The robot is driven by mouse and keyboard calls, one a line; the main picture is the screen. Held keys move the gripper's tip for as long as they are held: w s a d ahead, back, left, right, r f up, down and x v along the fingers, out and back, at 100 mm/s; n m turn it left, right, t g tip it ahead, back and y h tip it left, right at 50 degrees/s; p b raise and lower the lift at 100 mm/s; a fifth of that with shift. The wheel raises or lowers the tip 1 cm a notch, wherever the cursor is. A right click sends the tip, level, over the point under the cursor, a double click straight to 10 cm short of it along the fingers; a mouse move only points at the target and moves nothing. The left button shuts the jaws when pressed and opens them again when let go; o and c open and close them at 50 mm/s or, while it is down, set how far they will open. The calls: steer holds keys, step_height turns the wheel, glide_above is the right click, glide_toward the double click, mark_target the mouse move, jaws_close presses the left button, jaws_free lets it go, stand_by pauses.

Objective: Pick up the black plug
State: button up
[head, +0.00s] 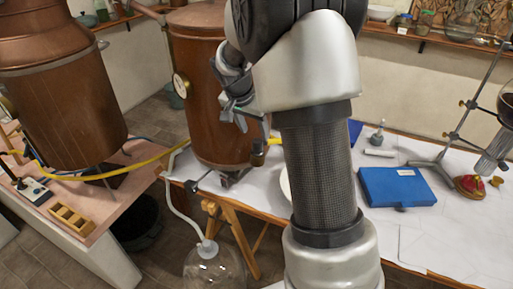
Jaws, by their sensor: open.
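My gripper (237,117) is in front of the copper vessel at the table, left of my arm. Its fingers point downward, and I see nothing between them. I cannot pick out the black plug for certain. A small dark piece (258,154) shows below and right of my gripper, beside a yellow hose end. A small black knob (191,186) shows at the table's left edge, at the foot of the vessel. My arm covers the middle of the table.
The copper vessel (193,80) stands close behind my gripper. A blue case (397,187), a metal stand (440,165) and a red object (470,186) are on the white-covered table. A glass carboy (213,268) is below its left edge. The table's front right is fairly clear.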

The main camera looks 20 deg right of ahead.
mark_target(257, 140)
steer(key=x, duration=0.8)
steer(key=shift+w+f+p, duration=0.3)
steer(key=shift+p, duration=0.05)
steer(key=c, duration=0.9)
steer(key=shift+c, duration=0.2)
steer(key=shift+r, duration=0.15)
step_height(257, 140, up, 7)
steer(key=shift+f, duration=0.2)
steer(key=s+a+b, duration=0.3)
steer(key=s+a, duration=0.8)
steer(key=a, duration=0.3)
steer(key=shift+s+b, duration=0.3)
steer(key=shift+b, duration=0.05)
